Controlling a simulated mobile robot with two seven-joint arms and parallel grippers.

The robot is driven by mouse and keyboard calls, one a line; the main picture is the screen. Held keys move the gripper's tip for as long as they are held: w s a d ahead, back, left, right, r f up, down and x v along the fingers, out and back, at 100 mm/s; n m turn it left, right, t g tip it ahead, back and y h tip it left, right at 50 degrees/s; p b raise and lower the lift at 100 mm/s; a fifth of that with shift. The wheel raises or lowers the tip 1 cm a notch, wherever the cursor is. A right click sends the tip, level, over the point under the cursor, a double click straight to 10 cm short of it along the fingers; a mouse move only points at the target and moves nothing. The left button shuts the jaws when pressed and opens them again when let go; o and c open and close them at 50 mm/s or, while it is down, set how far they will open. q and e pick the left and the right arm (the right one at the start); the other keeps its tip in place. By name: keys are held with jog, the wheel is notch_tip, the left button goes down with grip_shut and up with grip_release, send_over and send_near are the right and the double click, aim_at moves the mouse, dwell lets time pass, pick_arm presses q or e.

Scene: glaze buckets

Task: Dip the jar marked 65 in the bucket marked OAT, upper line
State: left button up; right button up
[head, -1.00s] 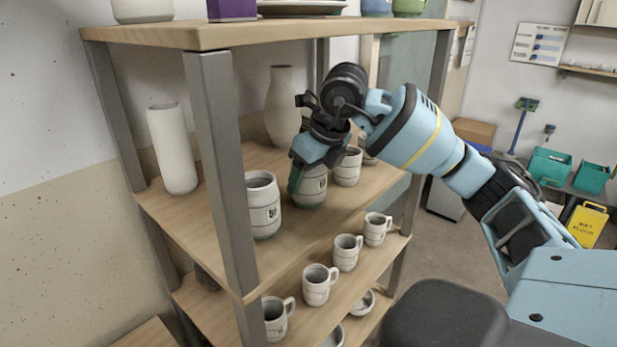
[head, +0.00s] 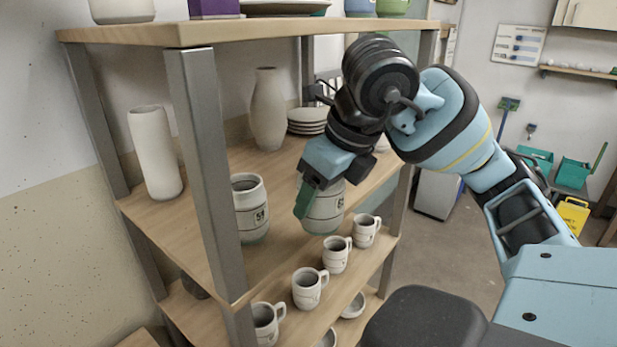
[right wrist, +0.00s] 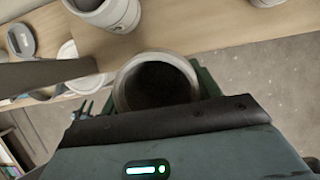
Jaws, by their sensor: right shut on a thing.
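My right gripper (head: 314,188) is shut on a pale grey-banded jar (head: 325,212) at the front edge of the middle shelf. The jar's label is partly covered and seems to read 65. The jar is about upright, and I cannot tell how far it is off the board. In the right wrist view the jar's round dark mouth (right wrist: 158,84) faces me between the green fingers. Another jar (head: 250,212), marked with what looks like 59, stands to the left on the same shelf. My left gripper and the bucket marked OAT are out of view.
A grey shelf post (head: 207,170) stands left of the jars. A tall white vase (head: 155,152), a bottle-shaped vase (head: 268,110) and stacked plates (head: 307,121) are further back. Several mugs (head: 309,288) line the lower shelf. Open floor (head: 440,255) lies to the right.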

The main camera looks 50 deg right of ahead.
aim_at(331, 195)
jog(key=shift+s+a+r, duration=0.1)
jog(key=shift+s+a, duration=0.25)
jog(key=shift+s, duration=0.3)
jog(key=shift+s+a+r, duration=0.1)
jog(key=shift+s+a, duration=0.25)
jog(key=shift+s, duration=0.3)
jog(key=shift+a, duration=0.1)
